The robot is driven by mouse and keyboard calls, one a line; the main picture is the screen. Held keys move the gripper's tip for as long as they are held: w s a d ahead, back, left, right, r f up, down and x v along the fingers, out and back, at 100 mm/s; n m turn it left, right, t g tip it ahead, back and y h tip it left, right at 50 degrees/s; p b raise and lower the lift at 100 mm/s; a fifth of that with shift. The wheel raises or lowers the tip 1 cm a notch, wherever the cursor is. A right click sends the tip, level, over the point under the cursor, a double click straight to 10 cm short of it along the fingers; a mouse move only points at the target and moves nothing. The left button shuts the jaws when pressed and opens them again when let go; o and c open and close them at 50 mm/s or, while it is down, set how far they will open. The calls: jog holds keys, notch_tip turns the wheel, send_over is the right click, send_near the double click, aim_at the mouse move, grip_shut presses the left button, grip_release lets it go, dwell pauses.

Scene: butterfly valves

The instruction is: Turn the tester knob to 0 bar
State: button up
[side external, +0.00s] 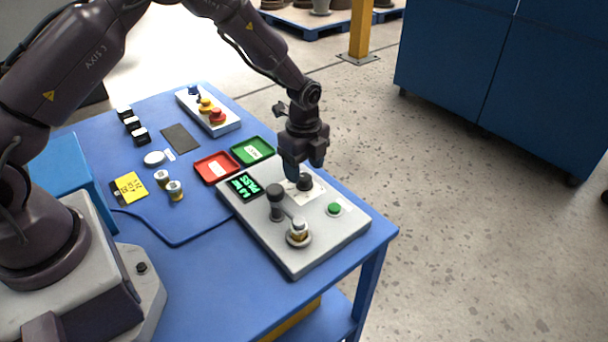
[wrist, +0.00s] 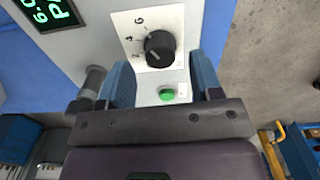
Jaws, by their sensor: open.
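The tester (side external: 335,228) is a light grey panel on the blue table. Its black knob (wrist: 160,47) stands on a white dial plate marked 2, 4 and 6; a pale mark on the knob faces lower left, near the 2. The knob also shows in the side view (side external: 304,183), under my gripper. The display (side external: 244,186) has green text; in the wrist view the part in sight (wrist: 50,10) reads about 6.0. My gripper (wrist: 163,72) is open and empty, fingers pointing toward the panel. The knob appears just beyond the fingertips, between their lines; contact is not seen.
A green button (wrist: 167,94) sits beside the knob. A dark upright post (side external: 276,203) and a valve in a round seat (side external: 298,233) stand on the panel. Red (side external: 216,167) and green (side external: 252,150) trays lie behind it. The table edge is close on the right.

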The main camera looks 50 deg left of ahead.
jog(key=shift+f, duration=1.45)
jog(key=shift+c, duration=0.4)
jog(key=c, duration=0.8)
jog(key=shift+c, duration=0.2)
